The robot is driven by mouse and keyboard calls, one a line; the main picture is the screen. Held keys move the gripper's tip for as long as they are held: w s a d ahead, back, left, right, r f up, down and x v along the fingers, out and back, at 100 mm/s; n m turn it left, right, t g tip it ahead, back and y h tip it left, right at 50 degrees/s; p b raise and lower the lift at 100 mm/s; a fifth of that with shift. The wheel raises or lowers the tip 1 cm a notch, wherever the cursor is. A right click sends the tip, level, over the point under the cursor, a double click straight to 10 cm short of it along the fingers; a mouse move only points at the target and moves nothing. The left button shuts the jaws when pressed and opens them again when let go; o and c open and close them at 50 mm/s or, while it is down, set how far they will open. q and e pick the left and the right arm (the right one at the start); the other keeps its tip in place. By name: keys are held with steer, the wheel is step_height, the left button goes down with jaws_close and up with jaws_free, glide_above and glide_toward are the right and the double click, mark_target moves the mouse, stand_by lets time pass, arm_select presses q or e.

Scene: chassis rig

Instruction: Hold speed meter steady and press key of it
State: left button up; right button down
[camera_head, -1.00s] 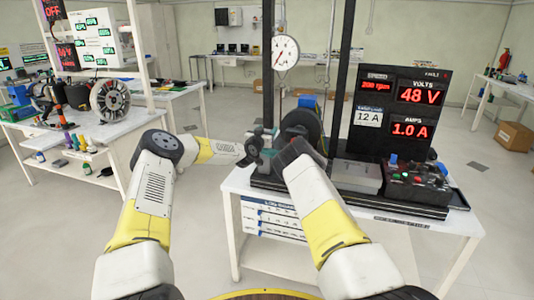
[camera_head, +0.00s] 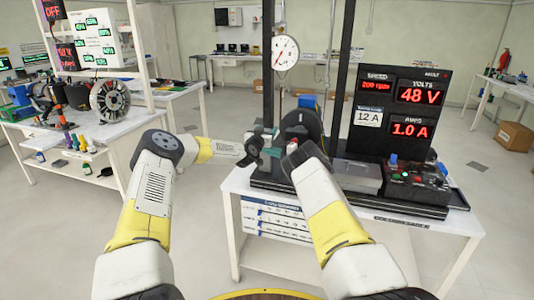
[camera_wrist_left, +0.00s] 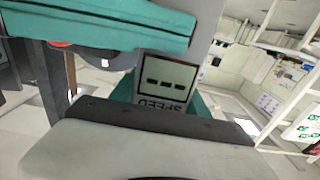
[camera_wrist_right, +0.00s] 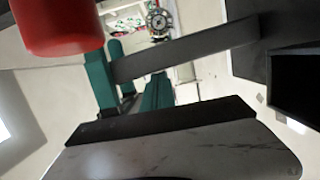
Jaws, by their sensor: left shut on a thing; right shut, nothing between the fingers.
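The speed meter shows its small display (camera_wrist_left: 167,82) in the left wrist view, with dashes and the word SPEED upside down. In the head view the meter's teal part (camera_head: 271,156) is small and partly hidden. My left gripper (camera_head: 252,148) is shut on the meter and holds it upright beside the rig's dark post. My right gripper (camera_head: 293,150) is shut and empty, just right of the meter. Teal parts (camera_wrist_right: 101,82) also show in the right wrist view. The key is not clearly seen, and I cannot tell whether the right gripper touches the meter.
The rig's white table (camera_head: 240,186) carries a dark panel (camera_head: 403,112) reading 48 V and 1.0 A, and a control box (camera_head: 417,180) with buttons. A dial gauge (camera_head: 285,53) hangs between the posts. A red cylinder (camera_wrist_right: 60,25) is close in the right wrist view.

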arm_select(q)
steer(key=shift+f, duration=0.1)
arm_select(e)
steer(key=shift+d+r, duration=0.1)
arm_select(q)
steer(key=shift+f, duration=0.1)
arm_select(e)
steer(key=s+d, duration=0.7)
steer(key=s, duration=0.2)
arm_select(q)
steer(key=o, duration=1.7)
